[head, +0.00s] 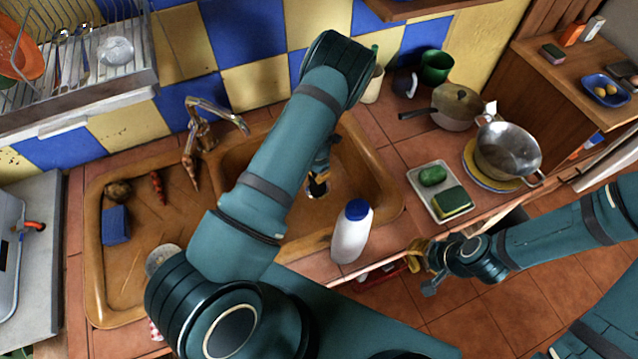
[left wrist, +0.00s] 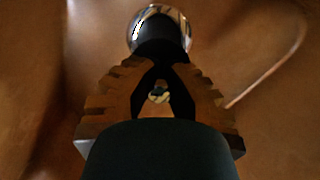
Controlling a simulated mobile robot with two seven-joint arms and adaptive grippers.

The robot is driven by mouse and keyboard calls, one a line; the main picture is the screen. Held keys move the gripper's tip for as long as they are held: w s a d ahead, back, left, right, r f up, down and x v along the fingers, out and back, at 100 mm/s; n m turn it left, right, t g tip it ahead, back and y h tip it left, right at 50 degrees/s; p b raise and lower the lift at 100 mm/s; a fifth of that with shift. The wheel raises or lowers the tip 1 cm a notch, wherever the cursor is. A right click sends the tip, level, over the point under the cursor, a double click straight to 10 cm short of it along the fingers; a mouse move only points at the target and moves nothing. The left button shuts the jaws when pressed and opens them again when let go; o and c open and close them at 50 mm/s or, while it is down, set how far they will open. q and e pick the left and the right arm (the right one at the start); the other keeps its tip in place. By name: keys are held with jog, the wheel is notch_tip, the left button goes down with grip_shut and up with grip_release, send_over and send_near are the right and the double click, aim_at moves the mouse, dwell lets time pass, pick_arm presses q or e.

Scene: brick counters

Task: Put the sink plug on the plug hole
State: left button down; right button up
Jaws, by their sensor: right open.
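My left gripper (head: 320,172) reaches down into the right-hand sink basin (head: 385,195). In the left wrist view its fingers (left wrist: 160,68) close in on a dark piece, which looks like the sink plug (left wrist: 160,42). The plug is over or at the shiny round plug hole (left wrist: 137,24); I cannot tell whether it touches. The plug hole also shows in the head view (head: 317,189), partly hidden by the gripper. My arm hides part of the basin. My right gripper (head: 422,270) is open and empty, low in front of the counter.
A white bottle with a blue cap (head: 350,232) stands at the basin's front edge. The tap (head: 205,130) is behind the sinks. The left basin holds a blue sponge (head: 115,225) and vegetables. A tray with sponges (head: 421,185) and a steel pot (head: 507,152) are to the right.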

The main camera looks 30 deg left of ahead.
aim_at(318, 188)
pick_arm(q)
jog(key=shift+f, duration=3)
jog(key=shift+f, duration=0.15)
jog(key=c, duration=1.1)
grip_release()
jog(key=shift+b, duration=0.3)
jog(key=shift+c, duration=0.2)
notch_tip(318, 188, up, 12)
jog(key=shift+w+r+p, duration=0.15)
jog(key=shift+p, duration=0.35)
